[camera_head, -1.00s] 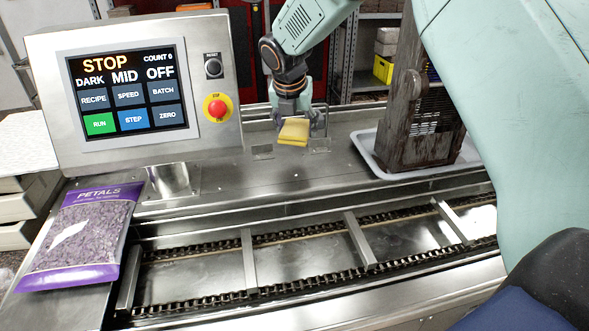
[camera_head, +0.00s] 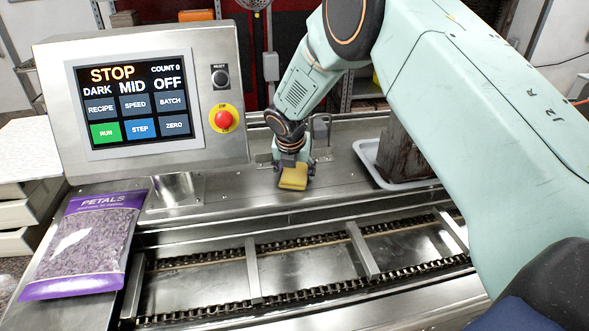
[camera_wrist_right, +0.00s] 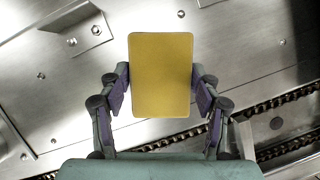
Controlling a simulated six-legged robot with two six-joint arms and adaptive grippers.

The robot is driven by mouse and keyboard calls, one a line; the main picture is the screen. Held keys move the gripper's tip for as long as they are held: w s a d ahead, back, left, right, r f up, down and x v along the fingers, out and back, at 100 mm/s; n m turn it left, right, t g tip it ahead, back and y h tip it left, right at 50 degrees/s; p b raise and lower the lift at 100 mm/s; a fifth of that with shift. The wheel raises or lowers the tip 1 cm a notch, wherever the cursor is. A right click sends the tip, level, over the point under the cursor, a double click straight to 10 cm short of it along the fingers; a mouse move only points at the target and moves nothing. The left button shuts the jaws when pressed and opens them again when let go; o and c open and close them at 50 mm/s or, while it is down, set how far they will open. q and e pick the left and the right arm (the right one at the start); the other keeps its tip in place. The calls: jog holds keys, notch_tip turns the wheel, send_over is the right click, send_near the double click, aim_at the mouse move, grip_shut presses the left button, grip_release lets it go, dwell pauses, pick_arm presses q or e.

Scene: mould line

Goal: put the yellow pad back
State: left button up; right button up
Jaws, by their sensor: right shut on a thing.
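The yellow pad (camera_head: 293,177) is a small flat rectangle in the head view, above the steel deck behind the chain conveyor. My right gripper (camera_head: 293,170) is shut on it. In the right wrist view the yellow pad (camera_wrist_right: 161,75) sits between the two fingers of the gripper (camera_wrist_right: 161,90), one at each side edge. I cannot tell whether the pad touches the deck. A small metal bracket (camera_wrist_right: 78,28) is on the deck at the upper left of the wrist view. My left gripper is not in view.
A control panel (camera_head: 140,100) with a red stop button (camera_head: 224,118) stands at the left. A purple petals bag (camera_head: 85,240) lies in front of it. A dark wooden piece (camera_head: 405,155) stands on a pale tray (camera_head: 368,160) at the right. The chain conveyor (camera_head: 300,255) runs in front.

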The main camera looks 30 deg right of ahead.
jog(key=shift+s+d, duration=0.1)
jog(key=shift+d, duration=0.2)
jog(key=o, duration=1.2)
jog(key=shift+a+f, duration=0.1)
jog(key=shift+a, duration=0.1)
jog(key=shift+d, duration=0.1)
jog(key=shift+d, duration=0.1)
jog(key=b+v, duration=0.1)
jog(key=v, duration=1.1)
jog(key=shift+r, duration=0.2)
